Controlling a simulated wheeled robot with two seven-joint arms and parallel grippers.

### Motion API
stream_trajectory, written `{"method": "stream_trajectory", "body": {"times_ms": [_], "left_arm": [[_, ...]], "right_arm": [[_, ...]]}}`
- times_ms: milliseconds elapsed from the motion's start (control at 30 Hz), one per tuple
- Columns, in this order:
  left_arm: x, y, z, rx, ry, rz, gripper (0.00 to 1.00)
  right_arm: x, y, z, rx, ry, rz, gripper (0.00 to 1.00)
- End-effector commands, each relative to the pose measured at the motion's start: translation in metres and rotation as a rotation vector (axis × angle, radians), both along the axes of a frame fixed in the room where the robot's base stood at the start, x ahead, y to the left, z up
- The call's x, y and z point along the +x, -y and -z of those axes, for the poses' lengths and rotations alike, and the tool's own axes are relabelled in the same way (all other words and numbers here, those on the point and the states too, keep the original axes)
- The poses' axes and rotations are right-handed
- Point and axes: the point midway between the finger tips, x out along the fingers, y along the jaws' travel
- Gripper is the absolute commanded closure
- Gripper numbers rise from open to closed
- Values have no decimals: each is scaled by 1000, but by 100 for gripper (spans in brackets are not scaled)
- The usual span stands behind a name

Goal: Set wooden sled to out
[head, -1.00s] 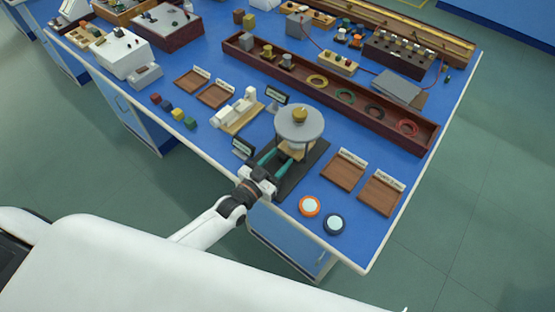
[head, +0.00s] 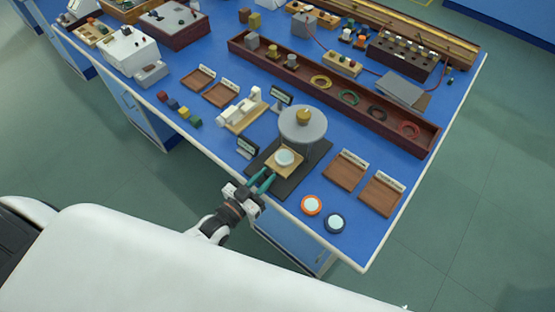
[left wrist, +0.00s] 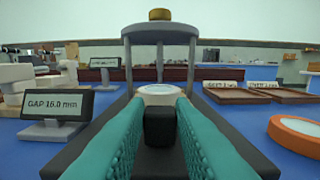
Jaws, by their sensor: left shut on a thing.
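The wooden sled (head: 283,171) lies on the black base (head: 313,157) of a small stand, with a pale round disc (head: 285,157) on top. It sits in front of the stand's grey round plate (head: 303,123), which rests on posts and bears a brass knob. My left gripper (head: 264,181) is at the sled's near side. In the left wrist view its teal fingers (left wrist: 160,130) are shut on a black block-like handle (left wrist: 160,122), with the pale disc just beyond. The sled's wood is mostly hidden there. My right gripper is not in view.
A small display (left wrist: 56,104) reading "GAP 16.0 mm" stands left of the base. Orange (head: 312,205) and dark (head: 335,223) round pieces lie to the right near the table edge. Wooden trays (head: 344,173) stand beyond them. A long dark tray (head: 330,92) lies behind.

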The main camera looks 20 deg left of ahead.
Motion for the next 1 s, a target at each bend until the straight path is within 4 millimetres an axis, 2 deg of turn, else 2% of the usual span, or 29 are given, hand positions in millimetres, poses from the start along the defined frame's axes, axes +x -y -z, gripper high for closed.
{"method": "stream_trajectory", "body": {"times_ms": [33,100,200,500,533,667,1000], "left_arm": [[-13,-4,0,2,-10,0,100],[-23,-8,0,2,-8,0,100],[-31,-11,0,1,-4,1,100],[-34,-12,2,2,-5,1,100],[-34,-12,2,2,-5,1,77],[-34,-12,1,1,-4,1,56],[-32,-12,0,0,-1,0,56]], "right_arm": [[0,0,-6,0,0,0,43],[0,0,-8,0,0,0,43],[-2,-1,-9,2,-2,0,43],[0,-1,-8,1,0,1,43],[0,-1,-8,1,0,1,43],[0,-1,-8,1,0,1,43],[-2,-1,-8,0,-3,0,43]]}}
